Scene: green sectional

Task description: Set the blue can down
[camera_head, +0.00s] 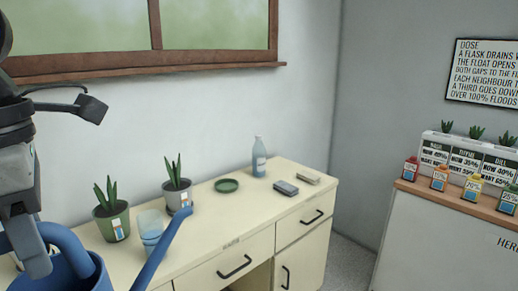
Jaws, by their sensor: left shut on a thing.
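The blue can (88,275) is a watering can with a long spout (168,243). It is at the lower left, partly cut off by the bottom edge. My left gripper (32,235) comes in from the left and is shut on the can. The gripper hides part of the can. The spout shows in front of the cream cabinet's top (222,207). I cannot tell whether the can touches anything beneath it. My right gripper is not in view.
On the cabinet stand two potted plants (112,217) (177,186), a clear blue glass (151,224), a green dish (227,185), a bottle (258,157) and small blocks (286,188). A white counter (440,230) at right holds several coloured bottles (440,178) and a planter (468,157).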

